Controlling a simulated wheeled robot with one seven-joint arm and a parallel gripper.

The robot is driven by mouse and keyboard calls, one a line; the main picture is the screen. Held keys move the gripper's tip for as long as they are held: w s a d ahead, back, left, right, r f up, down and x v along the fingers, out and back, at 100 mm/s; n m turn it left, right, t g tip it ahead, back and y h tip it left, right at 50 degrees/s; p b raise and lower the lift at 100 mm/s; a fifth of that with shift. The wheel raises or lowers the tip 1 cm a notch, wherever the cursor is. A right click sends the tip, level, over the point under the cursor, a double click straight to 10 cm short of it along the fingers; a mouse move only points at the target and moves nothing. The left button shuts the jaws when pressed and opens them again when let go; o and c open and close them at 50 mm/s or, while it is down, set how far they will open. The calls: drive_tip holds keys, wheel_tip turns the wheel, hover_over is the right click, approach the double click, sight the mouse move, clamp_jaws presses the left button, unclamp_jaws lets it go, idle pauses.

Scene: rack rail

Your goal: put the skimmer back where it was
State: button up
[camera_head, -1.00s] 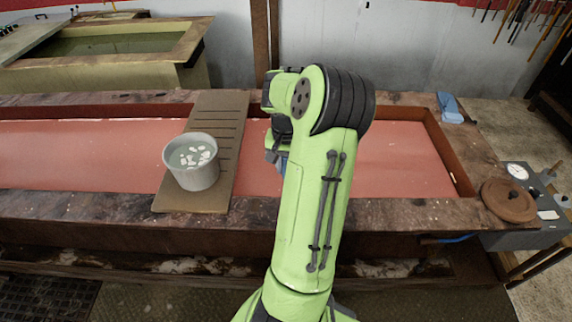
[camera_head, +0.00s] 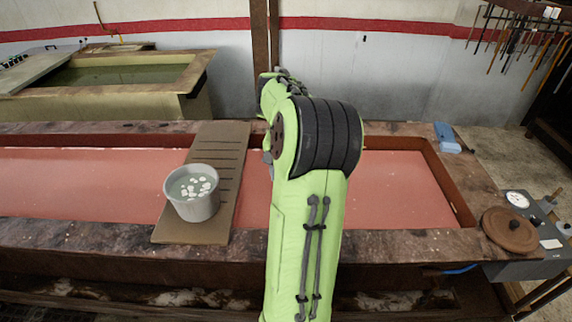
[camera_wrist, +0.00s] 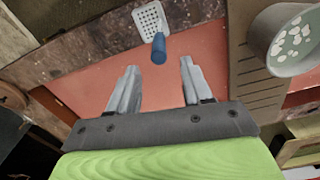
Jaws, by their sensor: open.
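The skimmer shows in the wrist view as a pale perforated square head (camera_wrist: 151,20) with a short blue handle (camera_wrist: 159,48). Its head appears over the tank's rim at the top of that view, and the handle points toward my gripper. My gripper (camera_wrist: 160,68) is open and empty. The handle's end lies just beyond the fingertips, roughly centred between them; I see no contact. In the head view my arm hides the skimmer and most of the gripper.
A grey bucket (camera_head: 193,208) holding liquid and white pieces stands on a slotted board (camera_head: 215,150) across the red-floored tank (camera_head: 400,190). A blue object (camera_head: 446,138) lies on the far-right rim. A round brown lid (camera_head: 510,229) and gauge box (camera_head: 505,270) are at right.

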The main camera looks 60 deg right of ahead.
wheel_tip(320, 180, up, 3)
drive_tip(key=shift+d+f, duration=0.1)
drive_tip(key=shift+w, duration=0.1)
drive_tip(key=w+a+r+n+t+h, duration=0.1)
drive_tip(key=w+a+r+n, duration=0.2)
drive_tip(key=a, duration=0.6)
drive_tip(key=w+a+r+n+h, duration=0.2)
drive_tip(key=w+a+r+n, duration=0.15)
drive_tip(key=a, duration=0.45)
drive_tip(key=s+a+f+n+t+y, duration=0.15)
drive_tip(key=s+a+n, duration=0.3)
drive_tip(key=a, duration=0.45)
drive_tip(key=s+a+f+n+t+y, duration=0.1)
drive_tip(key=s+a+n+t+y, duration=0.15)
drive_tip(key=s+a, duration=0.45)
wheel_tip(320, 180, down, 7)
drive_tip(key=w+a+h+b, duration=0.1)
drive_tip(key=w+a+b, duration=0.1)
drive_tip(key=b, duration=0.4)
drive_tip(key=shift+a+r+n+t, duration=0.2)
drive_tip(key=shift+n+t, duration=0.1)
drive_tip(key=shift+n, duration=0.15)
drive_tip(key=shift+d, duration=0.1)
